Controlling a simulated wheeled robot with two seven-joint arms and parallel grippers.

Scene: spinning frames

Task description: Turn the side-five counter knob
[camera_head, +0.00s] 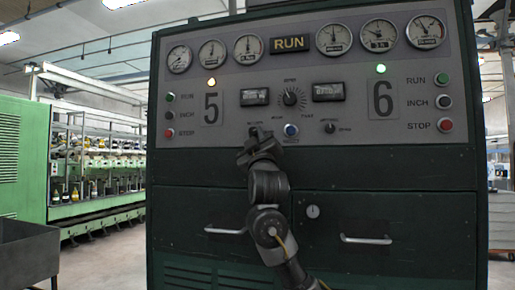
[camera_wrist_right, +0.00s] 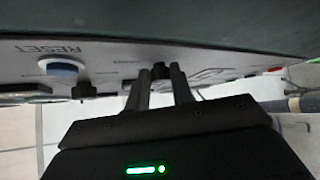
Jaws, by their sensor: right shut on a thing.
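The dark green control cabinet fills the middle of the head view, with a grey panel (camera_head: 350,110). The side-five counter (camera_head: 254,97) is a small dark display right of the number 5 plate (camera_head: 211,107). My right gripper (camera_head: 256,136) reaches up to the panel below this counter and mostly hides the knob there. In the right wrist view, the small black counter knob (camera_wrist_right: 158,70) sits between the two fingers of my right gripper (camera_wrist_right: 162,82), which is shut on it. The knob's pointer direction cannot be made out. My left gripper is not in view.
A blue reset button (camera_head: 291,130) is close to the right of the gripper; it also shows in the wrist view (camera_wrist_right: 60,66). A large dial (camera_head: 292,97), a second counter (camera_head: 328,92) and its knob (camera_head: 330,128) are farther right. Drawer handles (camera_head: 226,230) protrude below.

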